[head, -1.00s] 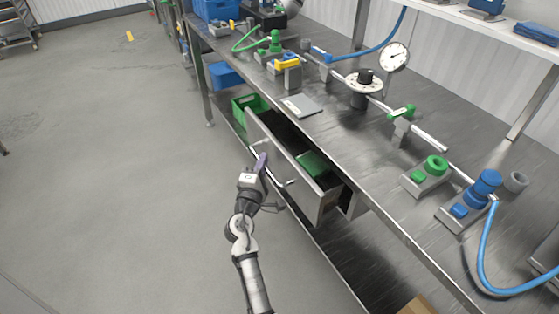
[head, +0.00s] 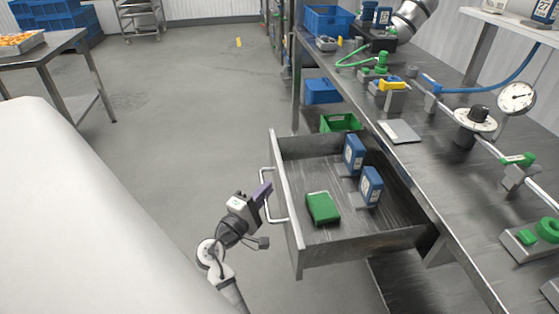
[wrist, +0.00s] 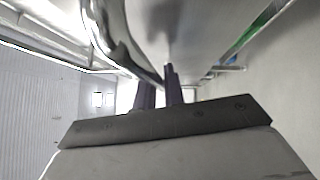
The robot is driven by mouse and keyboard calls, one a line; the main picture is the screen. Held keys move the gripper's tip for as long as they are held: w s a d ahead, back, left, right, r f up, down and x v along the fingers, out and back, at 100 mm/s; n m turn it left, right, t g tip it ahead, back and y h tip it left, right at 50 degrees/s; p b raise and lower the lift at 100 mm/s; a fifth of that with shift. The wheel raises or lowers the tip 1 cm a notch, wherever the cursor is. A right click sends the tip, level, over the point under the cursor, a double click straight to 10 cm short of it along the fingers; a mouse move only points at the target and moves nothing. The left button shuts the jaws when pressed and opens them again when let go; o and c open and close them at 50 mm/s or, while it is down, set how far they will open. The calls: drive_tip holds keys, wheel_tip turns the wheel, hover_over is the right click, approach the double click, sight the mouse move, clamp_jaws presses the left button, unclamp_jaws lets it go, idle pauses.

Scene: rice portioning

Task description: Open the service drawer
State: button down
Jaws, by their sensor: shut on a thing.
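The service drawer (head: 292,232) hangs under the steel bench and stands well out, with its inside in full view. Its bar handle (head: 267,208) is on the front panel, facing left. My gripper (head: 264,190) is shut on the handle from the left side. In the wrist view, the two dark fingers (wrist: 159,92) sit close together at the curved metal handle (wrist: 128,55); the exact contact is hard to see. A green packet (head: 322,208) and two blue boxes (head: 354,153) (head: 371,186) are in the drawer.
The bench top (head: 420,165) above carries a pipe with a gauge (head: 516,97), valves and a grey plate (head: 400,131). A green crate (head: 340,122) and a blue bin (head: 322,91) are behind the drawer. Floor (head: 190,130) left of the drawer is clear.

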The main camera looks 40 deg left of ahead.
drive_tip(key=shift+s+a, duration=0.25)
drive_tip(key=shift+s, duration=0.05)
drive_tip(key=c, duration=1.5)
unclamp_jaws()
drive_tip(key=shift+s, duration=0.1)
drive_tip(key=s+d+f+b, duration=0.1)
drive_tip(key=s+f+b, duration=0.1)
drive_tip(key=s, duration=1.1)
drive_tip(key=shift+s+d, duration=0.2)
drive_tip(key=shift+d, duration=0.2)
